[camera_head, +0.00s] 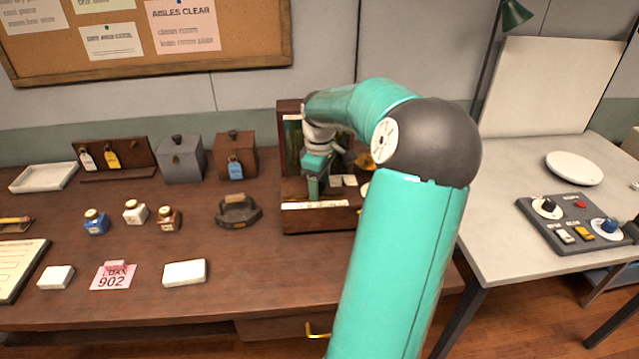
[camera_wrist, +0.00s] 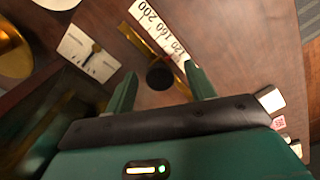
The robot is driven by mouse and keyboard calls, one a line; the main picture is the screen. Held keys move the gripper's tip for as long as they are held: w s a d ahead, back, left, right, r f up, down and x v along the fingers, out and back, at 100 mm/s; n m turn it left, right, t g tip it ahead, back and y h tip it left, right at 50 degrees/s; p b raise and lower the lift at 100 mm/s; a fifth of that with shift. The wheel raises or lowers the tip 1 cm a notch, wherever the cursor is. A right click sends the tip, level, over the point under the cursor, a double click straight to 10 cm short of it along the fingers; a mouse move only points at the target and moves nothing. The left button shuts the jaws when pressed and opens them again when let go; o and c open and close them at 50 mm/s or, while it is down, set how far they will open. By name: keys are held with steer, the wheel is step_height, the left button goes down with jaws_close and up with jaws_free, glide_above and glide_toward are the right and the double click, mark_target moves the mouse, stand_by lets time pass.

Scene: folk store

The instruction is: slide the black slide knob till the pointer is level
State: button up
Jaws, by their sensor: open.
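The black slide knob (camera_wrist: 160,75) is a dark round knob on a brass bar (camera_wrist: 143,40) beside a white number strip (camera_wrist: 165,30). My gripper (camera_head: 313,190) is open over the wooden scale box (camera_head: 320,222). In the wrist view its two green fingers stand on either side of the knob, with visible gaps. A dark pointer (camera_wrist: 93,50) lies over a white plate (camera_wrist: 78,48) left of the knob; I cannot tell whether it is level. A brass pan (camera_wrist: 14,55) is at the left. In the head view the knob is hidden by my gripper and arm.
A dark iron-like block (camera_head: 238,212) sits left of the scale box. Grey (camera_head: 181,160) and brown (camera_head: 236,157) boxes stand behind it. Small bottles, white blocks and a pink tag (camera_head: 113,277) are farther left. A grey table with a control panel (camera_head: 570,222) is at the right.

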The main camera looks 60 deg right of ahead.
steer(key=shift+r, duration=3.5)
steer(key=w+a+r+h, duration=0.1)
steer(key=w+a+r, duration=0.1)
steer(key=a, duration=1)
steer(key=w+a+r+h, duration=0.2)
steer(key=w+a, duration=0.1)
steer(key=a, duration=0.9)
steer(key=s+a+t+y, duration=0.1)
steer(key=s+a+t, duration=0.1)
steer(key=a, duration=0.4)
steer(key=s+a+f+m+t+y, duration=0.1)
steer(key=s+a, duration=0.4)
steer(key=a, duration=0.1)
steer(key=s+a+m+t+y, duration=0.1)
steer(key=s+a+t, duration=0.1)
steer(key=a, duration=0.5)
steer(key=shift+s+f+t, duration=0.3)
steer(key=shift+s+f, duration=0.05)
steer(key=shift+s, duration=0.4)
steer(key=shift+a, duration=0.1)
